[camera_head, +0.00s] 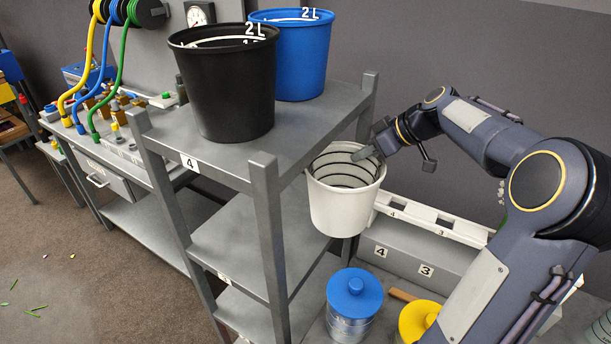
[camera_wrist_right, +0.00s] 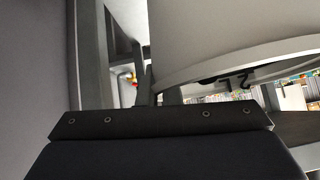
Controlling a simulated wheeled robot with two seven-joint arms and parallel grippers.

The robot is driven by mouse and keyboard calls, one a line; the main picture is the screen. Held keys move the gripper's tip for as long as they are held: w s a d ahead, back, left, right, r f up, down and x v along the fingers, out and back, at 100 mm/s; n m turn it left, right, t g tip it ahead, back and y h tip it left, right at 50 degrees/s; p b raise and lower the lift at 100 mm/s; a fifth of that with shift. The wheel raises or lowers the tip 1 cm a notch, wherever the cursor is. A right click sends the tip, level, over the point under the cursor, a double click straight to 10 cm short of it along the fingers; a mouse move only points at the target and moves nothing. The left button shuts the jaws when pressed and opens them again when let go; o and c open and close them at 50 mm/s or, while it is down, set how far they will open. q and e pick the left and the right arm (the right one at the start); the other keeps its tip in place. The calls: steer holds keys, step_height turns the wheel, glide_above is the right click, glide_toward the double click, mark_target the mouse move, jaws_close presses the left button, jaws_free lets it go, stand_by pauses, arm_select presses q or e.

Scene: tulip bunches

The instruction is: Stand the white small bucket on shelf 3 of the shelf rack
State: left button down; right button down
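The white small bucket (camera_head: 343,208) hangs upright in the air, just right of the shelf rack (camera_head: 268,225). Dark rings show on its inside wall. My right gripper (camera_head: 367,153) is at its rim on the right side, shut on the wall, with one finger inside. In the right wrist view the bucket's pale wall (camera_wrist_right: 235,35) fills the upper right. The rack's top shelf is marked 4; the shelf below it (camera_head: 235,240) has a bare visible part, and its tag is too small to read. My left gripper is not in view.
A black bucket (camera_head: 228,95) and a blue bucket (camera_head: 300,60) stand on the top shelf. Rack posts stand at the corners. Below the held bucket are a blue-lidded can (camera_head: 354,296) and a yellow-lidded can (camera_head: 418,320). A white slotted rail (camera_head: 430,218) lies behind.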

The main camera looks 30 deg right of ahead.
steer(key=w+a+f, duration=0.1)
steer(key=w, duration=0.1)
steer(key=w+a+f+p, duration=0.1)
steer(key=w+a+f, duration=0.1)
steer(key=w, duration=0.1)
steer(key=w+a+f+p, duration=0.1)
steer(key=w+a, duration=0.1)
steer(key=shift+w+f, duration=0.2)
steer(key=p+x, duration=0.1)
steer(key=x, duration=0.1)
steer(key=shift+w+a+f, duration=0.15)
steer(key=shift+w+f, duration=0.1)
steer(key=shift+f, duration=0.1)
steer(key=shift+f, duration=0.1)
steer(key=c, duration=1.6)
jaws_free()
